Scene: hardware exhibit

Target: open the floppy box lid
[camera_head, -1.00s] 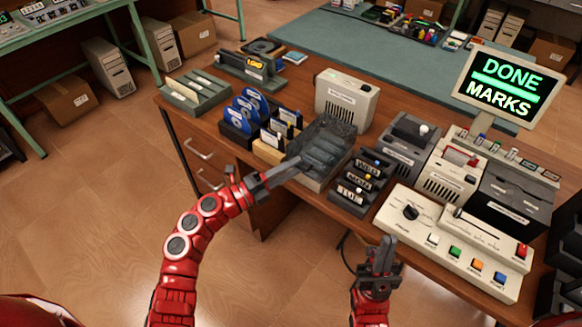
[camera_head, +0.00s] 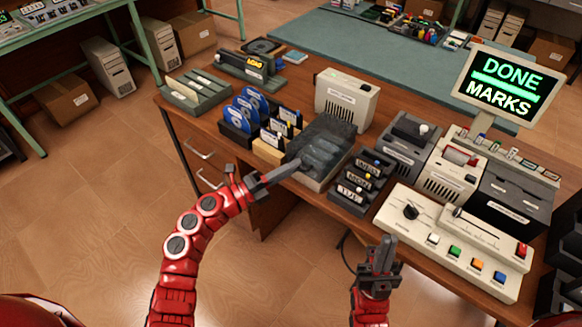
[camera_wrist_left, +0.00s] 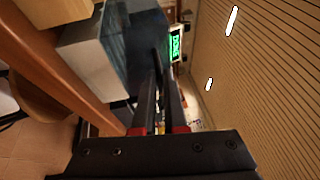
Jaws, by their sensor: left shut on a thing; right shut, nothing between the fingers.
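The floppy box is a beige tray (camera_head: 309,182) with a smoky, see-through lid (camera_head: 330,132), near the middle of the desk in the head view. Grey shapes show dimly through the lid. My left gripper (camera_head: 298,165) reaches in from the left and is shut at the lid's front left edge. The fingertips are partly hard to make out against the lid. In the left wrist view the shut fingers (camera_wrist_left: 163,90) lie against the dark lid (camera_wrist_left: 143,35), beside the pale tray (camera_wrist_left: 92,52). My right gripper (camera_head: 384,255) is shut and empty, in front of the desk.
Disk holders with blue disks (camera_head: 246,110) stand left of the box. A labelled black rack (camera_head: 360,182) stands close on its right. A beige drive unit (camera_head: 346,96) is behind it. A button console (camera_head: 455,240) and a screen (camera_head: 505,88) reading "DONE MARKS" are farther right.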

